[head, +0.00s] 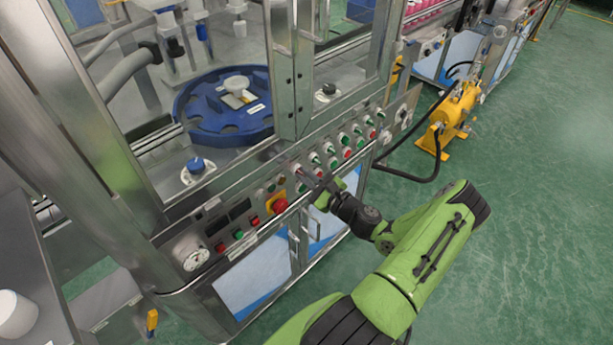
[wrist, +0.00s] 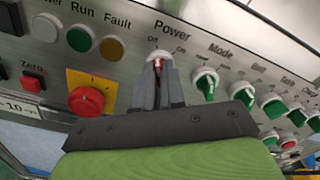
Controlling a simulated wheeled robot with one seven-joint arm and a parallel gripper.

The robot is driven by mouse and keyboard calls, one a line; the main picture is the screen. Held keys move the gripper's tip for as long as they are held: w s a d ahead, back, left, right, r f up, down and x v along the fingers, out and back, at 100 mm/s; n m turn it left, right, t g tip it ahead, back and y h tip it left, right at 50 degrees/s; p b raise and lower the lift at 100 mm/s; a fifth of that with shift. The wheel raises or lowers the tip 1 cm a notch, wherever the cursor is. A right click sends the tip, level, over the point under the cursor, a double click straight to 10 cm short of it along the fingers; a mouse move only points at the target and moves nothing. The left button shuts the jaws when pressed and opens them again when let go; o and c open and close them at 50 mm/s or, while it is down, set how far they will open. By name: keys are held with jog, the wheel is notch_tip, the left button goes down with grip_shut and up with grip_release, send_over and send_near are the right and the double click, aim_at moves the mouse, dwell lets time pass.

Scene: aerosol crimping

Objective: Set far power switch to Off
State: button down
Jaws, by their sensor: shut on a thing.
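The power switch (wrist: 159,54) is under the label "Power" on the metal control panel (head: 225,215). It has a pale round base, and a bit of red shows between my fingers. My gripper (wrist: 158,68) is shut on its knob in the wrist view, with the fingers hiding most of the knob. The knob's exact angle cannot be told. In the head view my gripper (head: 308,182) reaches the panel from the right, and the switch is hidden behind it.
A red emergency stop (wrist: 87,101) on a yellow plate lies left of my gripper. Close on the right is the green Mode switch (wrist: 205,84), with more green switches beyond. A blue turntable (head: 190,110) stands behind the frame. Green floor is open at the right.

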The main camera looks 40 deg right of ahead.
jog(key=c, duration=1.2)
grip_release()
jog(key=s, duration=1)
jog(key=s+p, duration=0.1)
jog(key=s, duration=0.4)
jog(key=shift+s+d, duration=0.25)
jog(key=shift+s, duration=0.1)
jog(key=shift+a, duration=0.1)
jog(key=w+a+r+n+g+y+p, duration=0.1)
jog(key=w+a+r+n+g+y, duration=0.1)
jog(key=a+r+n+g, duration=0.6)
jog(key=w+a+r+n+g+y+p, duration=0.15)
jog(key=a+r+n+g, duration=0.5)
jog(key=a+n, duration=0.65)
jog(key=s+a+r+n+h, duration=0.1)
jog(key=s+r+n, duration=0.1)
jog(key=r, duration=0.1)
jog(key=s+a+r+n+t+h, duration=0.1)
jog(key=s+a+r+n, duration=0.1)
jog(key=s+r+n, duration=0.1)
jog(key=s+a+r+n+t+h, duration=0.1)
jog(key=s+a+r+n+h, duration=0.1)
jog(key=s+r+n, duration=0.1)
jog(key=shift+r, duration=0.85)
